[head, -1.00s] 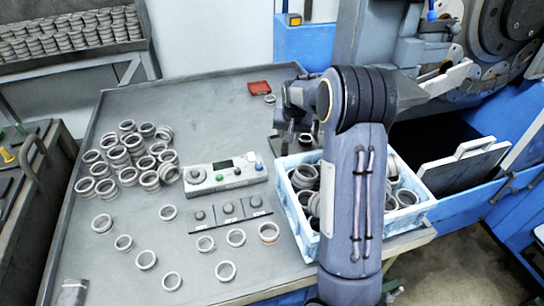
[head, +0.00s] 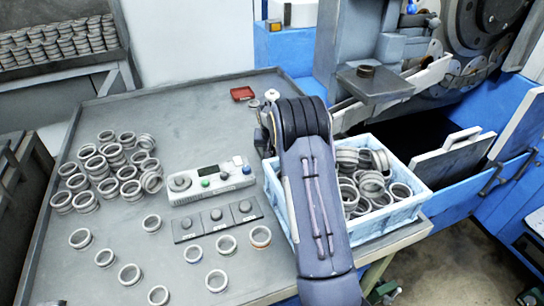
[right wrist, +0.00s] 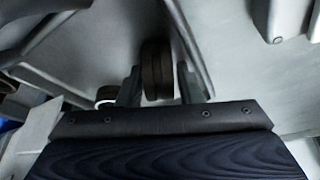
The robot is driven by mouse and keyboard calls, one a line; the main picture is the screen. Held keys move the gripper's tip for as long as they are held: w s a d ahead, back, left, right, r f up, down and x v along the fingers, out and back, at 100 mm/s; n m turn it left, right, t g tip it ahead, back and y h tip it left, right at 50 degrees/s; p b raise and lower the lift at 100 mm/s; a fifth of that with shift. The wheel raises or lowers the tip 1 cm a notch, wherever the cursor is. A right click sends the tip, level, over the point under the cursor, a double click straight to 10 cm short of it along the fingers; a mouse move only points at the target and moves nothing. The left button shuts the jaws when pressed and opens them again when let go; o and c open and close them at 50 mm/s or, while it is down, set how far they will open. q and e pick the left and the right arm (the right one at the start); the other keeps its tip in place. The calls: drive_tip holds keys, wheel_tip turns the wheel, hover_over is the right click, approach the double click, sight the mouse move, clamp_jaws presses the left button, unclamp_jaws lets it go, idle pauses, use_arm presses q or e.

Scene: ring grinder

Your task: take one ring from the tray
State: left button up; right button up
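The tray, a light blue crate (head: 388,233) holding several loose grey metal rings (head: 372,184), stands at the right of the table in the head view. My right arm crosses its left side and hides part of it. My right gripper is hidden behind the arm in the head view. In the right wrist view its two fingers (right wrist: 160,88) stand either side of a dark brown, banded ring-like piece (right wrist: 156,68), seen edge-on. I cannot tell whether they press on it. My left gripper is not in view.
Many rings (head: 115,165) lie loose on the grey table. A control box (head: 210,181) and a button panel (head: 217,218) sit left of the tray. A red dish (head: 243,94) lies farther back.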

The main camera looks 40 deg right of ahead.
drive_tip(key=shift+r, duration=0.1)
drive_tip(key=shift+c, duration=0.3)
clamp_jaws()
drive_tip(key=shift+r, duration=0.15)
